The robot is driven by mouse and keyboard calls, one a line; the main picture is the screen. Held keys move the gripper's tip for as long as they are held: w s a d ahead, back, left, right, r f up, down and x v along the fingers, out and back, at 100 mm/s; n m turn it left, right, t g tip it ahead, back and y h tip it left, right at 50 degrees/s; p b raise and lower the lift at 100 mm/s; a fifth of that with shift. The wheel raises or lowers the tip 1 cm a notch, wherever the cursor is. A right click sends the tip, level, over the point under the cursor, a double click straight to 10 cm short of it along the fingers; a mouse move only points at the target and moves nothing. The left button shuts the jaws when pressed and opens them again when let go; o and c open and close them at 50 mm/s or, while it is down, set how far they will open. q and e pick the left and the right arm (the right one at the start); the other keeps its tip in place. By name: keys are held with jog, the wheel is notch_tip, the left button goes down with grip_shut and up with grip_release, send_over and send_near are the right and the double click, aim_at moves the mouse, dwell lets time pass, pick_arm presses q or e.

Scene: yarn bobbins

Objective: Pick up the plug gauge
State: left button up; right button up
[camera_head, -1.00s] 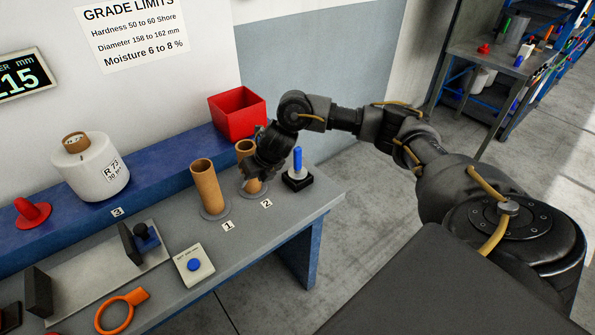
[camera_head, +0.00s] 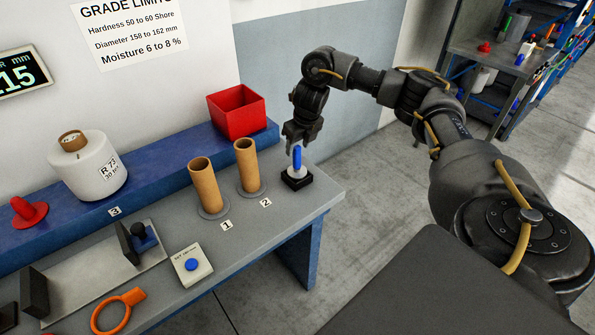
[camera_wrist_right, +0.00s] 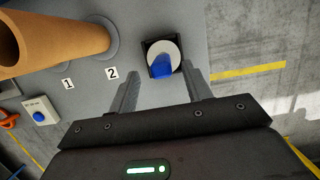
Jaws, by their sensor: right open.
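The plug gauge (camera_head: 297,159) has a blue upright handle on a white round base, standing in a black square holder (camera_head: 297,179) near the bench's right end. My right gripper (camera_head: 298,150) is open and empty, pointing down just above the gauge, its fingertips near the top of the blue handle. In the right wrist view the gauge's blue handle (camera_wrist_right: 161,66) shows ahead of the two parted fingers (camera_wrist_right: 160,82), roughly centred between them. I cannot tell whether the fingers straddle the handle's top. My left gripper is not in view.
Two brown cardboard tubes (camera_head: 205,184) stand on spots 1 and 2, left of the gauge. A red bin (camera_head: 237,112) is behind on the blue ledge. A white bobbin (camera_head: 88,166), a box with a blue button (camera_head: 191,264) and an orange ring (camera_head: 117,311) are further left.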

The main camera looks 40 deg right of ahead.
aim_at(296, 153)
jog(key=shift+f+p, duration=0.3)
jog(key=shift+p, duration=0.1)
jog(key=p+x, duration=0.1)
jog(key=x, duration=0.2)
jog(key=shift+w+d+f+p, duration=0.1)
jog(key=shift+w+f+p, duration=0.1)
jog(key=shift+f+p, duration=0.15)
jog(key=shift+w+f, duration=0.1)
jog(key=shift+f, duration=0.35)
jog(key=c, duration=1.1)
jog(key=shift+o, duration=0.2)
jog(key=shift+r, duration=0.15)
